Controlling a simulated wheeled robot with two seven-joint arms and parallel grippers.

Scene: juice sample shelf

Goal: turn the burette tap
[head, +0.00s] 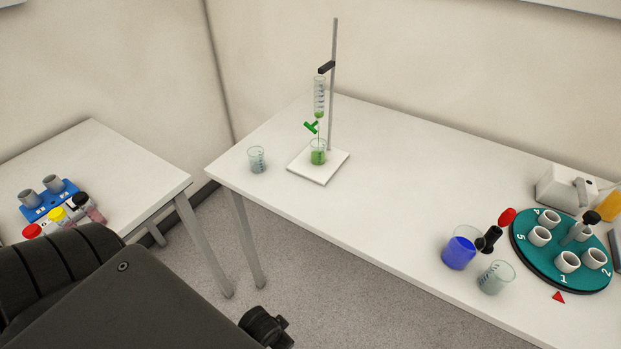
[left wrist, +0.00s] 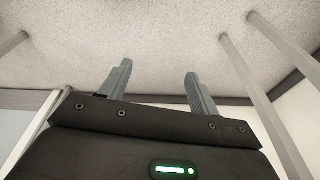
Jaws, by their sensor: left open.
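The burette (head: 319,97) hangs upright in a dark clamp (head: 326,67) on a metal stand, with green liquid low in its tube. Its green tap (head: 311,127) sits below the tube, its handle sticking out to the left. A thin green line runs below the tap toward a beaker with green liquid (head: 318,156) on the white stand base (head: 328,174). My left gripper (left wrist: 158,78) is open and empty in the left wrist view, with grey floor beyond its fingers. Its fingers do not show in the head view, and it is well away from the tap. My right gripper is not seen.
An empty beaker (head: 257,160) stands left of the stand. At the right are a beaker of blue liquid (head: 461,248), another beaker (head: 495,278) and a teal turntable (head: 530,261). A side table (head: 105,150) holds a blue rack (head: 48,203) and capped tubes. The main table's middle is clear.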

